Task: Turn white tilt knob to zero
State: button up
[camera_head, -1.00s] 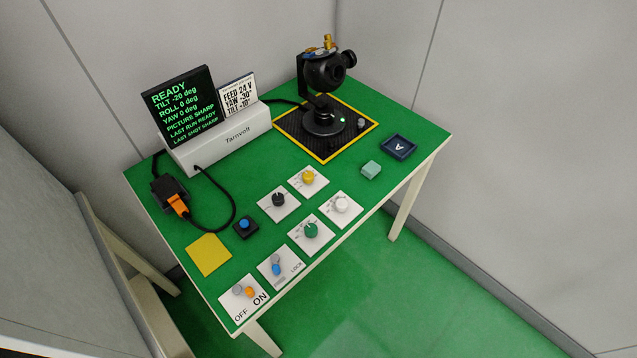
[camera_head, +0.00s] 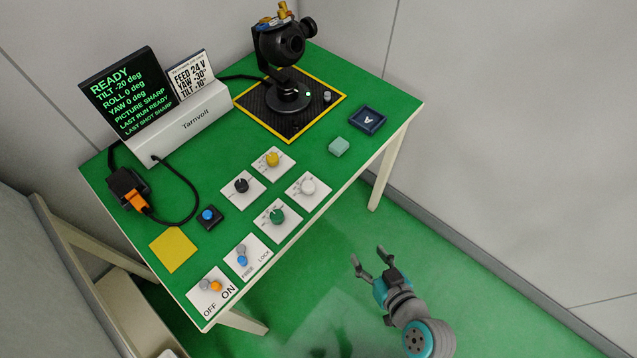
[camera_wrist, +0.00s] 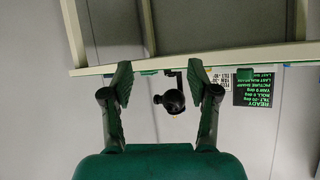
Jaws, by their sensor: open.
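The white tilt knob (camera_head: 308,186) sits on a white dial plate at the table's front right, beside the green knob (camera_head: 277,216) and below the yellow knob (camera_head: 272,159). The screen (camera_head: 129,94) reads READY, TILT -20 deg, ROLL 0 deg, YAW 0 deg. My gripper (camera_head: 371,262) is open and empty, in front of the table and to the lower right of the white knob, apart from it. In the wrist view my open fingers (camera_wrist: 161,84) frame the table edge and the black camera on its gimbal (camera_wrist: 174,101), upside down. The knobs are not visible there.
The gimbal camera (camera_head: 285,45) stands on a yellow-edged black pad at the back. A pale green block (camera_head: 339,146) and a dark blue tray (camera_head: 367,120) lie to the right. The black knob (camera_head: 241,185), blue button (camera_head: 208,215) and two switches are to the left. Floor before the table is free.

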jog(key=w+a+r+n+g+y, duration=0.25)
jog(key=w+a+r+n, duration=0.2)
jog(key=w, duration=0.25)
jog(key=n+g+y, duration=0.1)
jog(key=n+y, duration=0.2)
send_near(310, 186)
jog(key=x, duration=1)
jog(key=shift+w+a+f, duration=0.15)
jog(key=shift+w+a, duration=0.05)
jog(key=shift+a, duration=0.1)
grip_shut()
